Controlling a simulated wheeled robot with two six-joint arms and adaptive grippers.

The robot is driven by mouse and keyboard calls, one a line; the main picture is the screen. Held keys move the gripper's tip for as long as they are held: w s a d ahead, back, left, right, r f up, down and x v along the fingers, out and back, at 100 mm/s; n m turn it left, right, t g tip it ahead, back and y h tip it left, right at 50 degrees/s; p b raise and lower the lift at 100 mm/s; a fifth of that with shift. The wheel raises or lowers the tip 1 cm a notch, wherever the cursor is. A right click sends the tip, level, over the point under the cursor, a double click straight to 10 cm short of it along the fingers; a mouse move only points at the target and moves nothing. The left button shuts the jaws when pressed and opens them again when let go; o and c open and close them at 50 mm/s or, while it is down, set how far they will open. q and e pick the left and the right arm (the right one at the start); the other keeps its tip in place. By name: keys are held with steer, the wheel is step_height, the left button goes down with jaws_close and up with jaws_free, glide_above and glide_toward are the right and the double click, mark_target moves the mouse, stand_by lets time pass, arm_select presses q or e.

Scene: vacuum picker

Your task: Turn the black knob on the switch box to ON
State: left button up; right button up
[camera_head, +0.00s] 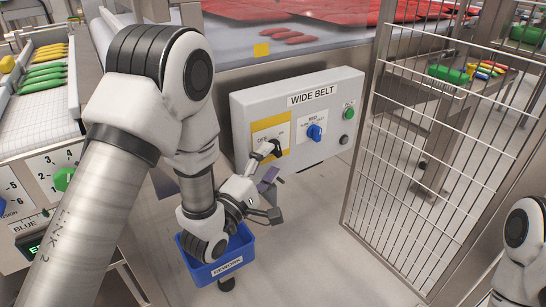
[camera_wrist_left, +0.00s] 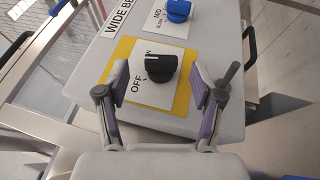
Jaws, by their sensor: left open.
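The grey switch box (camera_head: 310,115) is labelled WIDE BELT. Its black knob (camera_wrist_left: 160,68) sits on a white plate with a yellow border (camera_wrist_left: 184,92), marked OFF and ON. The knob has a pale line; I cannot tell for sure which mark it points at. In the head view the black knob (camera_head: 277,147) is partly hidden by my left gripper (camera_head: 265,163). In the wrist view my left gripper (camera_wrist_left: 160,82) is open, with one finger on each side of the knob and visible gaps. My right gripper is out of view; only part of that arm shows.
A blue knob (camera_head: 314,132) and green (camera_head: 349,112) and dark buttons (camera_head: 344,140) are on the same box. A blue REWORK bin (camera_head: 228,263) stands below my left arm. A wire mesh fence (camera_head: 410,190) stands to the right.

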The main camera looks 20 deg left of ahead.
mark_target(278, 150)
arm_select(q)
steer(key=x, duration=0.4)
steer(key=shift+w, duration=0.2)
steer(key=c, duration=1.2)
steer(key=shift+o, duration=0.2)
steer(key=shift+r+p, duration=0.15)
steer(key=shift+p, duration=0.3)
steer(key=g+p, duration=0.1)
steer(key=p, duration=0.3)
steer(key=m+g+p, duration=0.1)
steer(key=g+p, duration=0.1)
steer(key=p, duration=0.2)
steer(key=r+m+g+y+p, duration=0.1)
steer(key=p, duration=0.3)
steer(key=shift+g, duration=0.3)
steer(key=g+p, duration=0.1)
steer(key=p, duration=0.2)
steer(key=m+g+y+p, duration=0.1)
steer(key=g+p, duration=0.1)
steer(key=p, duration=0.2)
steer(key=g+y+p, duration=0.1)
steer(key=p, duration=0.2)
steer(key=shift+f+g, duration=0.3)
steer(key=shift+f, duration=0.05)
steer(key=shift+f+m+g+y+p, duration=0.25)
steer(key=shift+m+g+y+p, duration=0.2)
steer(key=shift+p, duration=0.55)
steer(key=o, duration=1.2)
steer(key=shift+f, duration=0.1)
steer(key=shift+c, duration=0.2)
